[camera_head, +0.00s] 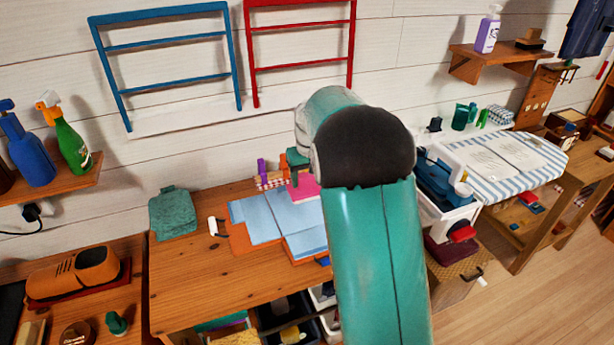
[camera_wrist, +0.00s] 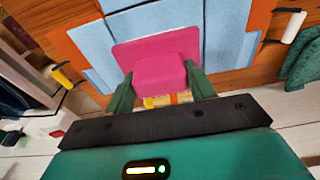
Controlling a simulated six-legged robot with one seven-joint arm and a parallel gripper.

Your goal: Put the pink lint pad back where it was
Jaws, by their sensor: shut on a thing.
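The pink lint pad (camera_wrist: 158,58) is a flat pink plate with a thicker block on it. In the wrist view my gripper (camera_wrist: 160,82) is shut on that block, one green finger on each side. In the head view a piece of the pink pad (camera_head: 306,188) shows left of my teal arm, close to light blue folded cloths (camera_head: 262,217) on the wooden table (camera_head: 200,285). The cloths also show under and around the pad in the wrist view (camera_wrist: 225,35). I cannot tell whether the pad touches them. My arm hides part of the table.
A green folded cloth (camera_head: 173,212) and a white-handled item (camera_head: 213,226) lie left of the blue cloths. A checked box with small coloured items (camera_head: 268,181) stands by the wall. An ironing board (camera_head: 505,165) is at the right. The table's front left is clear.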

